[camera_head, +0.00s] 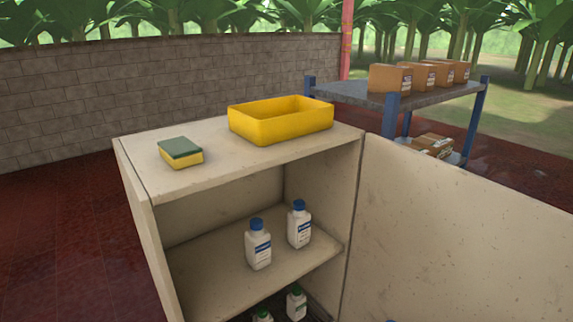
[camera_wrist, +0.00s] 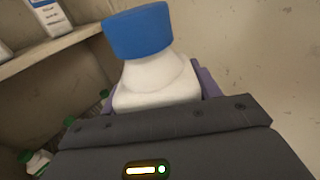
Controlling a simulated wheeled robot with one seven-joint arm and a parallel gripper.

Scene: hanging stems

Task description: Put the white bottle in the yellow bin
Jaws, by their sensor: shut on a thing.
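A white bottle with a blue cap (camera_wrist: 152,75) is held in my gripper (camera_wrist: 158,88) in the wrist view. Purple finger parts show on both sides of its body, and the dark gripper housing hides its lower part. The yellow bin (camera_head: 280,130) stands on top of the cabinet in the head view, and its visible inside looks empty. My gripper is not seen in the head view. Two other white bottles with blue caps stand upright on the cabinet's shelf, one at left (camera_head: 258,246) and one at right (camera_head: 299,226).
The cabinet top (camera_head: 215,185) also bears a green and yellow sponge (camera_head: 181,152), left of the bin. An open door panel (camera_head: 450,220) extends to the right. Green-capped bottles (camera_head: 296,303) stand below the shelf. A rack with cardboard boxes (camera_head: 390,79) stands behind.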

